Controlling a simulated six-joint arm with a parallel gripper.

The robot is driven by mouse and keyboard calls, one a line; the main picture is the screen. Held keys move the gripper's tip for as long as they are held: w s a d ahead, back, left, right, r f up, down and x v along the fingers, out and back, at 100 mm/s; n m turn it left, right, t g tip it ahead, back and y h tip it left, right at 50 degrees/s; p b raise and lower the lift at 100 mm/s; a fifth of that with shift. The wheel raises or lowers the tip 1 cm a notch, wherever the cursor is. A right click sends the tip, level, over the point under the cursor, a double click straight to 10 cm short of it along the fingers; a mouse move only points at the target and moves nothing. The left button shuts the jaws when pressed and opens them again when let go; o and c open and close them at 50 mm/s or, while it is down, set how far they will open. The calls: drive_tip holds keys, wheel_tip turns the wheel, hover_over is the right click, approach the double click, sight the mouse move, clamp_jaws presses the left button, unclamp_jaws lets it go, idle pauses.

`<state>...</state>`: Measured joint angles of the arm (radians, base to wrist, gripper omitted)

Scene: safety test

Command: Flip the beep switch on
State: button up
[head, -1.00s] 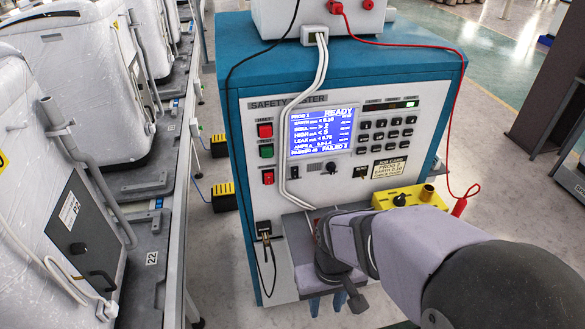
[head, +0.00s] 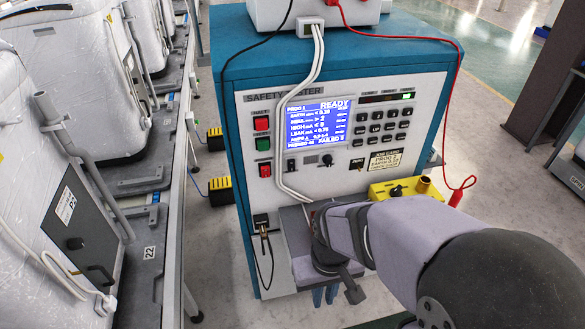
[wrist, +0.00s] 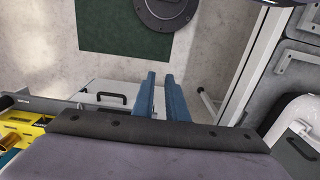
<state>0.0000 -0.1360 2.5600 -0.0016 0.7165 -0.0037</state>
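The safety tester's panel (head: 385,112) faces me in the head view. Below its lit screen (head: 318,126) are a small black rocker switch (head: 291,165), a round black knob (head: 327,160) and another black control (head: 357,164). Their labels are too small to read, so I cannot tell which is the beep switch or its position. My gripper (head: 325,296) is below and in front of the panel, pointing down, apart from these controls. In the wrist view its two blue fingers (wrist: 160,76) have a narrow gap with nothing between them.
White cables (head: 295,90) hang down the panel's left part. A red lead (head: 452,110) runs down the right side. A yellow box (head: 400,189) with a knob stands right of my wrist. Wrapped machines (head: 60,110) line the left.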

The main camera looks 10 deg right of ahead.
drive_tip(key=shift+w, duration=0.15)
clamp_jaws()
drive_tip(key=w+d+f+n+t+p, duration=0.1)
drive_tip(key=w+f+n+t, duration=0.2)
drive_tip(key=w, duration=0.4)
drive_tip(key=w+d+f+n+t+p, duration=0.1)
drive_tip(key=w+n+t, duration=0.25)
drive_tip(key=w, duration=0.45)
drive_tip(key=w+r+n+t+p, duration=0.3)
drive_tip(key=w+r+n+t, duration=0.4)
drive_tip(key=n+t, duration=0.2)
drive_tip(key=shift+d+r+n+t, duration=0.15)
drive_tip(key=shift+d+n+t, duration=0.15)
drive_tip(key=shift+n, duration=0.95)
drive_tip(key=w+b, duration=0.2)
drive_tip(key=b, duration=0.2)
drive_tip(key=w+f+b, duration=0.1)
drive_tip(key=w+b, duration=0.1)
drive_tip(key=b, duration=0.3)
drive_tip(key=shift+w, duration=0.35)
